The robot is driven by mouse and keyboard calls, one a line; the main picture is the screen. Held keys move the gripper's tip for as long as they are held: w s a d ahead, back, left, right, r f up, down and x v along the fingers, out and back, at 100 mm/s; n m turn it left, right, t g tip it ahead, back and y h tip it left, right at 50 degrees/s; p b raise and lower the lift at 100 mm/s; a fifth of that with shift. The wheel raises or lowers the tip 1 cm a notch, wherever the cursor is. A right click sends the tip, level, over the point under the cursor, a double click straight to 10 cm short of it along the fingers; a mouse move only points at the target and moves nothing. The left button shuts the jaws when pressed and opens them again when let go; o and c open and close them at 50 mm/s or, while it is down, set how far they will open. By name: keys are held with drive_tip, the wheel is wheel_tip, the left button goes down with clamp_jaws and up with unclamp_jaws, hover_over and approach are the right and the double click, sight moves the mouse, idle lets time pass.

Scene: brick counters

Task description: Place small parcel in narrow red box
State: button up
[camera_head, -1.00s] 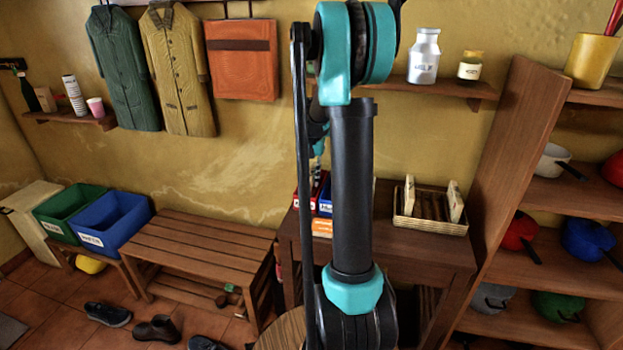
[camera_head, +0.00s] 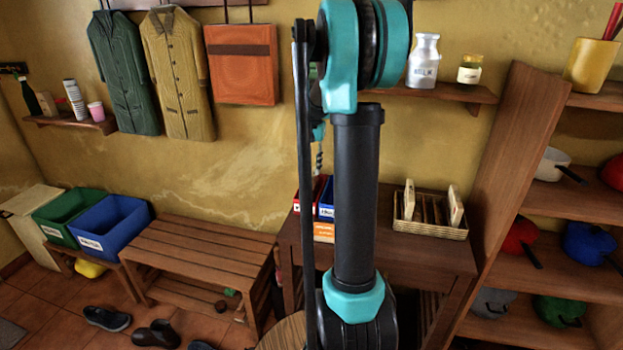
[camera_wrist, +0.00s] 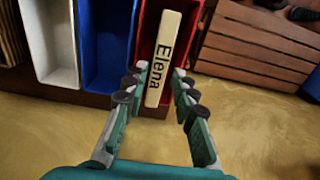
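The small parcel, a flat cream block marked "Elena" (camera_wrist: 166,52), shows in the wrist view between my fingers and in line with the narrow red box (camera_wrist: 146,22). It seems to lie within the box's walls; its depth is hard to judge. My gripper (camera_wrist: 160,70) has its fingers spread on both sides of the parcel, with a thin gap at the left fingertip. It looks open. In the head view the red box (camera_head: 297,207) stands on the wooden table, partly hidden by my arm, and the gripper is largely hidden.
A narrow blue box (camera_wrist: 107,45) and a white box (camera_wrist: 50,42) stand beside the red one. A small orange item (camera_head: 323,232) is in front of them. A wicker basket (camera_head: 430,230) stands to the right on the table. A slatted bench (camera_head: 200,250) is at left.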

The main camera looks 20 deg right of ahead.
wheel_tip(320, 180, up, 5)
drive_tip(key=shift+f, duration=0.1)
drive_tip(key=shift+s+a, duration=0.1)
drive_tip(key=s+a+f+n+t, duration=0.1)
drive_tip(key=s+a+f+n, duration=0.1)
drive_tip(key=s+f, duration=0.3)
drive_tip(key=s+a+f+n+t, duration=0.1)
drive_tip(key=s+a+f, duration=0.4)
drive_tip(key=s, duration=0.7)
drive_tip(key=s+a+f+n+t, duration=0.2)
drive_tip(key=s+a+f+n, duration=0.1)
drive_tip(key=s+f, duration=0.4)
drive_tip(key=shift+s+a+n, duration=0.4)
drive_tip(key=shift+s+a, duration=0.15)
drive_tip(key=shift+s, duration=0.65)
